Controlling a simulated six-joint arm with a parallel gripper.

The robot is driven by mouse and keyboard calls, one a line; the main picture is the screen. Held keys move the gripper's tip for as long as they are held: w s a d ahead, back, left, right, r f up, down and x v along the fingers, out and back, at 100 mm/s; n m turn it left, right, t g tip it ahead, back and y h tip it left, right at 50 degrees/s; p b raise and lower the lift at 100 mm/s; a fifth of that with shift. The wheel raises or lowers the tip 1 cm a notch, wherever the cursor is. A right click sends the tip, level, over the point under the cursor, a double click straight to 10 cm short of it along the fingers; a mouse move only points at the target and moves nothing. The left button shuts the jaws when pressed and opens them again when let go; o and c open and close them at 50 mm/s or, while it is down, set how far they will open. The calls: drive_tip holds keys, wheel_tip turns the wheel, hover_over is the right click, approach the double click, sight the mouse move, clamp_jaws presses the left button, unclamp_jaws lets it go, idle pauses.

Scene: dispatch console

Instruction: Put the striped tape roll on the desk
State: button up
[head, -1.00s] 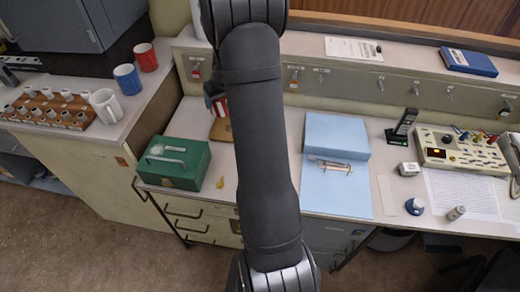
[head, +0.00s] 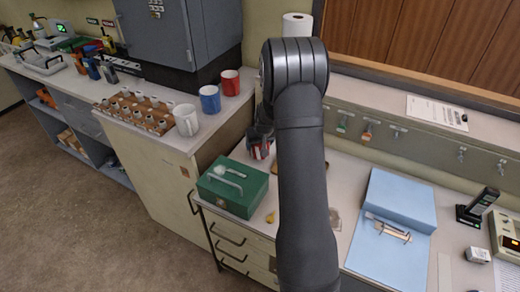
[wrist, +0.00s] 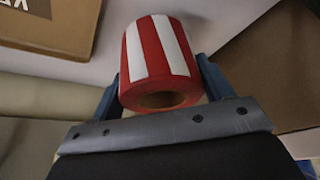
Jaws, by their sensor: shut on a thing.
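The striped tape roll (wrist: 160,62), red with white stripes, sits between the two fingers of my gripper (wrist: 165,85) in the wrist view. My gripper is shut on it, and the roll's open core faces the camera. In the head view the gripper (head: 260,136) is small and partly hidden by my arm, with the red of the roll (head: 259,151) showing just below it, behind the green cash box (head: 233,186). The desk (head: 348,185) spreads to the right of my arm. I cannot tell whether the roll touches the desk.
A blue folder (head: 402,198) with a small instrument on it lies on the desk. A handset (head: 478,206) stands farther right. Mugs (head: 210,99) and a rack (head: 138,112) stand on the left counter. Bare desk shows between my arm and the folder.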

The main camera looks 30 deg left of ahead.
drive_tip(key=shift+f, duration=1.45)
drive_tip(key=shift+f, duration=0.1)
drive_tip(key=o, duration=1.2)
drive_tip(key=shift+f, duration=0.1)
drive_tip(key=shift+c, duration=0.2)
drive_tip(key=v, duration=1.2)
drive_tip(key=shift+r, duration=0.2)
drive_tip(key=shift+f, duration=0.1)
drive_tip(key=x, duration=1.2)
drive_tip(key=shift+r, duration=1.6)
